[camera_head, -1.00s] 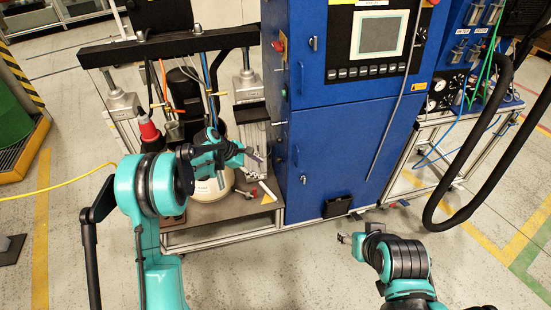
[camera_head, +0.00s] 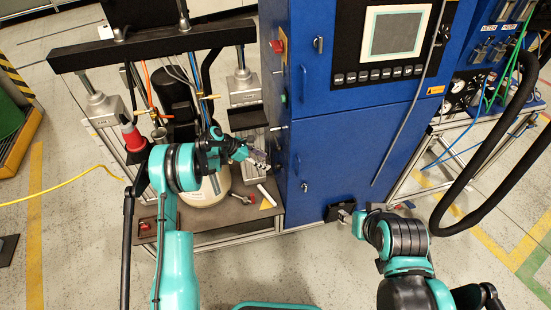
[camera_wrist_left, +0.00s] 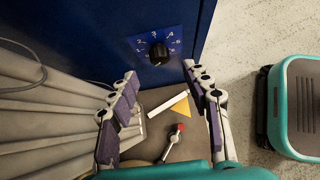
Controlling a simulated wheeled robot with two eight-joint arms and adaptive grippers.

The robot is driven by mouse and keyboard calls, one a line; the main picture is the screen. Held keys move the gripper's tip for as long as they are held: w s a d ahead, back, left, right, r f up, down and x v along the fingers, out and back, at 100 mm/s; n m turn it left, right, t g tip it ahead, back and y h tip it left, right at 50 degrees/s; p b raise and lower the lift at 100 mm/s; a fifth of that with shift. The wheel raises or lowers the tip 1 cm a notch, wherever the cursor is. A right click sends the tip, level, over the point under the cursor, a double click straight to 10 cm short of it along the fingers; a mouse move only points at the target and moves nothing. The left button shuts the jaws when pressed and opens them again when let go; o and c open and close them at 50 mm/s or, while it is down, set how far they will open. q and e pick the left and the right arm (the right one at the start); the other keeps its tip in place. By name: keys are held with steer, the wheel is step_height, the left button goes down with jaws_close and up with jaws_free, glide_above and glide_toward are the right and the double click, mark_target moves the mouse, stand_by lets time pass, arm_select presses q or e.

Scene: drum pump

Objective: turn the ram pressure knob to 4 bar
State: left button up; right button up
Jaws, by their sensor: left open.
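The ram pressure knob (camera_wrist_left: 158,53) is a round black knob on a small blue dial plate (camera_wrist_left: 172,44) with white numbers, upright on the blue cabinet's side. It shows in the left wrist view; its pointer is too dark to read. I cannot make it out in the head view. My left gripper (camera_wrist_left: 160,76) is open and empty. Its two fingers stand apart to the left and right below the knob, not touching it. In the head view the left gripper (camera_head: 260,160) is beside the cabinet's left side. My right gripper (camera_head: 345,213) is low before the cabinet; its fingers are too small to judge.
The blue cabinet (camera_head: 345,150) has a screen (camera_head: 395,32) and a red switch (camera_head: 278,46). The pump's base plate (camera_head: 237,212) carries a white drum (camera_head: 207,190), a white bar (camera_head: 267,195) and a red-ended tool (camera_head: 243,199). Black hoses (camera_head: 500,190) hang at right.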

mark_target(279, 166)
arm_select(q)
steer(key=b+x, duration=0.3)
steer(key=x, duration=0.4)
steer(key=shift+f, duration=0.2)
steer(key=shift+d, duration=0.15)
jaws_close()
